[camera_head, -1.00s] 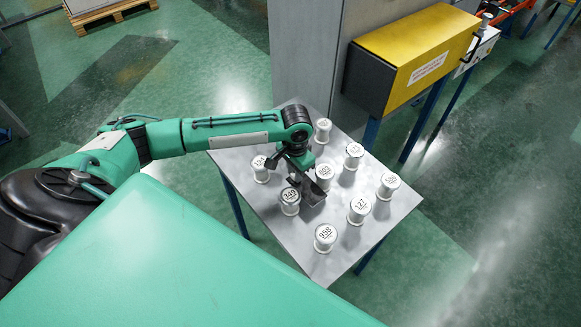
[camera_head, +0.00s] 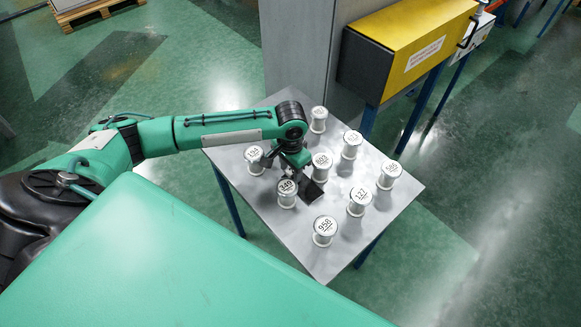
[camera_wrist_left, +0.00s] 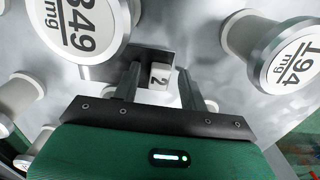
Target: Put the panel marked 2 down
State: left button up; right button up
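The panel marked 2 is a dark plate (camera_head: 312,191) low over or on the grey table, among the white spindles; I cannot tell whether it touches the top. In the left wrist view its white block with the 2 (camera_wrist_left: 159,77) stands between my left fingers, with a gap on each side. My left gripper (camera_head: 296,175) points down at the panel and its fingers look open around the block. The spindle marked 349 (camera_head: 287,192) is close beside the panel. My right gripper is not in view.
Several white spindles stand around the panel on the table (camera_head: 285,236), including 958 (camera_head: 325,231), 127 (camera_head: 359,202) and 194 (camera_wrist_left: 288,58). A grey cabinet (camera_head: 300,50) and a yellow box (camera_head: 405,50) are behind. The front-left part of the table is bare.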

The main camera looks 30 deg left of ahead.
pick_arm(q)
jog(key=shift+r, duration=0.1)
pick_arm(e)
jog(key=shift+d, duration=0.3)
